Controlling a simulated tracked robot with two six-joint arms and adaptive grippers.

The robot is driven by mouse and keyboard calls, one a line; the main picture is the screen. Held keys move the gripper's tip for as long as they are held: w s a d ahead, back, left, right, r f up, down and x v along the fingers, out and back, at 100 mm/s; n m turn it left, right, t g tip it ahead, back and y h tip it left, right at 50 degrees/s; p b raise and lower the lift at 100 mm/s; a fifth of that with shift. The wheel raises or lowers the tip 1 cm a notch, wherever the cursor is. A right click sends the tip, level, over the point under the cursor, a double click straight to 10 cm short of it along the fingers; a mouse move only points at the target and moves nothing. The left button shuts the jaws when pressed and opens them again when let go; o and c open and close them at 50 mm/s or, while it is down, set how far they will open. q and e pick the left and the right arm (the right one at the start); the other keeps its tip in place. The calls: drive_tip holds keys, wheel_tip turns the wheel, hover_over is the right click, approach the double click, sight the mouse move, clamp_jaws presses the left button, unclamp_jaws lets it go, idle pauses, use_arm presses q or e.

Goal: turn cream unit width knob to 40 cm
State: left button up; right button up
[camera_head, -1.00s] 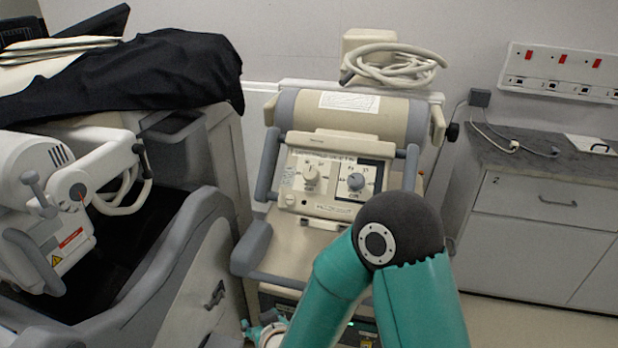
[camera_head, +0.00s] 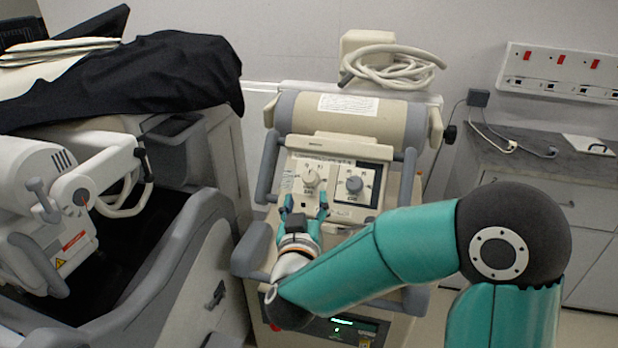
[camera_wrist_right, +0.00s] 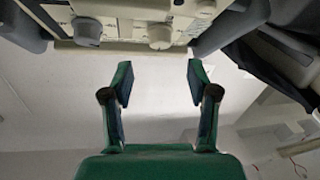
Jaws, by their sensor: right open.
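The cream unit (camera_head: 345,142) stands in the middle of the head view, its control panel facing me. The panel has a cream knob (camera_head: 311,178) on the left and a grey knob (camera_head: 355,184) on a dark-framed plate to the right. The scale markings are too small to read, so I cannot tell which knob sets width. My right gripper (camera_head: 305,204) is open and empty, just below and in front of the cream knob. In the right wrist view a round knob (camera_wrist_right: 160,36) lies beyond the open fingers (camera_wrist_right: 160,78), apart from them. My left gripper is not in view.
A grey-and-white machine (camera_head: 195,270) stands close on the left, beside a cart under black cloth (camera_head: 140,80). A coiled cable (camera_head: 385,65) lies on top of the cream unit. A drawer cabinet (camera_head: 540,215) stands at the right.

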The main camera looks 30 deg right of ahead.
sight(309, 180)
drive_tip(key=p+x, duration=0.1)
drive_tip(key=x, duration=0.7)
drive_tip(key=shift+a, duration=0.1)
drive_tip(key=shift+c, duration=0.2)
clamp_jaws()
